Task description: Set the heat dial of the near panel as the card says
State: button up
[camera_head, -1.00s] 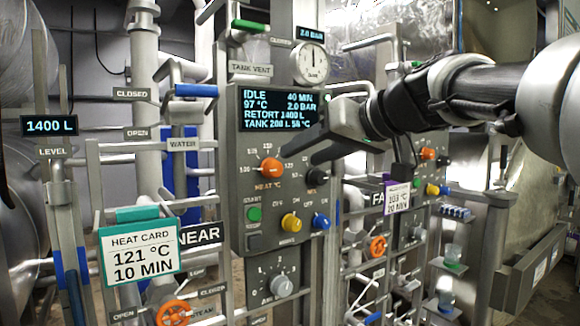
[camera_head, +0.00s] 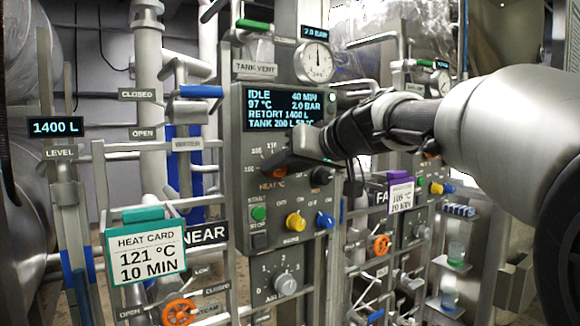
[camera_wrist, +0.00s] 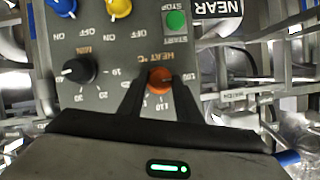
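The heat card (camera_head: 144,254) at the left reads 121 °C, 10 MIN. The near panel (camera_head: 244,165) has a screen (camera_head: 283,108) reading IDLE, 97 °C, 40 MIN. Its orange heat dial (camera_wrist: 159,79) shows in the wrist view between my fingertips; in the head view my fingers mostly hide it. My gripper (camera_wrist: 160,82) is open, with one finger on each side of the dial. I cannot tell whether the fingers touch it. The dial's pointer setting is not readable.
The black MIN dial (camera_wrist: 79,70) is close beside my fingers. Below are a green start button (camera_head: 258,213), a yellow knob (camera_head: 295,221) and a blue knob (camera_head: 325,220). The far panel's card (camera_head: 401,196) hangs to the right. Pipes and rails surround the panel.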

jog(key=c, duration=0.5)
jog(key=shift+c, duration=0.2)
